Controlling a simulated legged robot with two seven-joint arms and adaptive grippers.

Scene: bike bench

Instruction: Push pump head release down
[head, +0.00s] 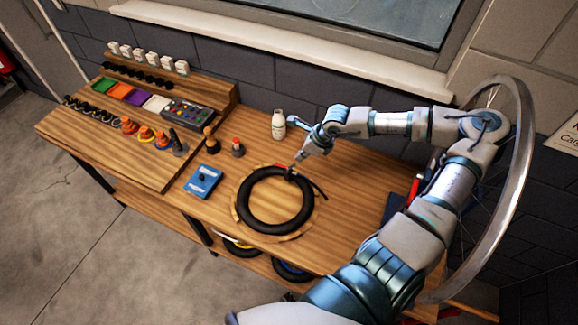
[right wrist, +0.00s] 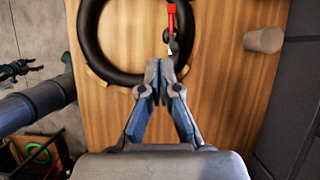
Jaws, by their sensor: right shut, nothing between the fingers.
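The pump head (head: 291,173) is a small dark piece at the far side of the black tyre ring (head: 243,201), with a dark hose running off to the right. In the right wrist view a red lever (right wrist: 172,17) stands out over the ring, with a dark and pale part below it. My right gripper (head: 299,156) is just above and behind the pump head. Its fingers (right wrist: 160,68) are closed together and empty, close to the lever; I cannot tell whether they touch. My left gripper seems to show as a dark shape (right wrist: 20,69) in the wrist view.
A tool rack with coloured bins is at the left. A large wheel (head: 524,165) stands at the right.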

